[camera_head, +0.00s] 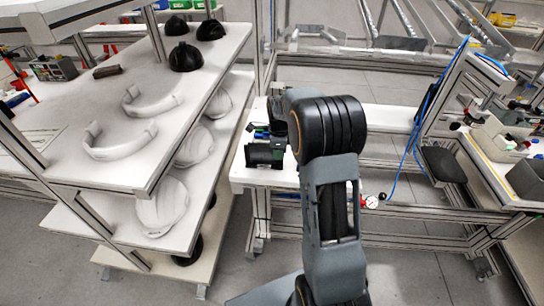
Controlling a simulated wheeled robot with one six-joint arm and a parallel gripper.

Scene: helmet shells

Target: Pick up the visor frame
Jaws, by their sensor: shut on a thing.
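Two white curved bands, which look like visor frames, lie on the upper left shelf, one farther back (153,106) and one nearer the front (118,150). My gripper (284,140) is far from both, over the left end of the middle bench, partly hidden by my own arm. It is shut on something. A dark, slightly arched piece (265,155) is right beside it at the bench's front edge and seems to be what it holds. Its fingertips and the contact are too small and dark to make out.
Black helmet shells (186,57) stand at the back of the upper shelf (110,85); white shells (163,205) sit on the lower shelf. Small green and blue parts lie on the middle bench (385,118). A right-hand bench holds bins (505,137). A blue hose (408,150) hangs between.

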